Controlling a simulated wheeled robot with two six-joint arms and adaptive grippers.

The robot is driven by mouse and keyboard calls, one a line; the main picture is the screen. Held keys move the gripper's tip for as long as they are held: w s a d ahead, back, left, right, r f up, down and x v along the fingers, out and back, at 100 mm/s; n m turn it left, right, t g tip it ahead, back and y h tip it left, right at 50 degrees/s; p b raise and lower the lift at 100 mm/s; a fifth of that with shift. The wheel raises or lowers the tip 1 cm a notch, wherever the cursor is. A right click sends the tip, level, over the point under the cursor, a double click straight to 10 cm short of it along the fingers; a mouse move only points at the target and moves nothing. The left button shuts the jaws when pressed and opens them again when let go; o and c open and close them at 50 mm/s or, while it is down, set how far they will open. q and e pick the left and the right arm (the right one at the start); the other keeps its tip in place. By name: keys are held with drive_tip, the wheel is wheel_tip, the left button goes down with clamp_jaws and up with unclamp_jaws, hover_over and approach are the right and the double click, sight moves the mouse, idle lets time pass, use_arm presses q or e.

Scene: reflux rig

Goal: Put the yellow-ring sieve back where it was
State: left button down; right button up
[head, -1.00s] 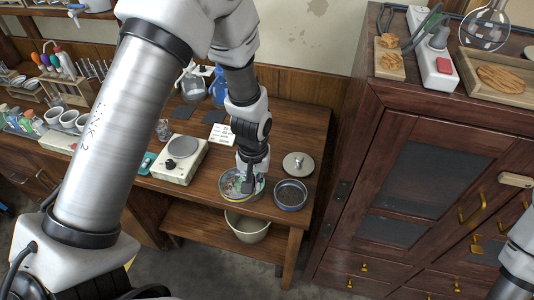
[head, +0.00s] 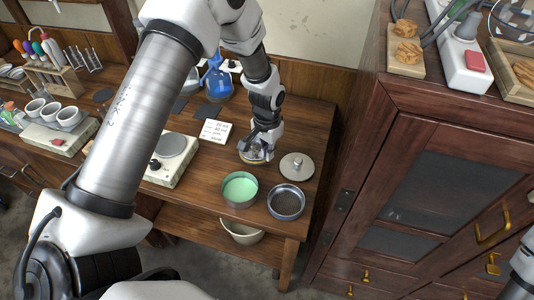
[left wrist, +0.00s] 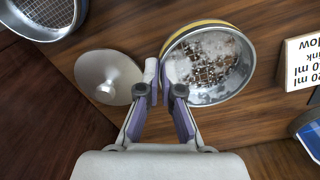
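The yellow-ring sieve (head: 256,160) is at the back of the table, left of the metal lid (head: 297,166). In the left wrist view the sieve (left wrist: 210,64) shows its mesh with whitish residue and part of its yellow rim. My left gripper (head: 258,146) is over it from above; in the left wrist view its fingertips (left wrist: 160,82) are close together on the rim's near side. I cannot tell whether the sieve touches the table. A round pan with pale green contents (head: 240,188) stands open in front. My right gripper is out of view.
A second sieve (head: 286,202) stands right of the green pan, near the front edge. A hot plate (head: 172,152) is at the left, a written card (head: 215,132) behind. A blue flask (head: 217,82) stands further back. The dark cabinet (head: 420,185) closes off the right.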

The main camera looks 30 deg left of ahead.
use_arm(q)
drive_tip(key=shift+f, duration=0.7)
drive_tip(key=shift+s+f, duration=0.15)
drive_tip(key=shift+f, duration=0.05)
drive_tip(key=shift+f, duration=0.15)
drive_tip(key=c, duration=1.3)
unclamp_jaws()
wheel_tip(320, 180, up, 12)
drive_tip(key=b, duration=0.2)
drive_tip(key=shift+b, duration=0.4)
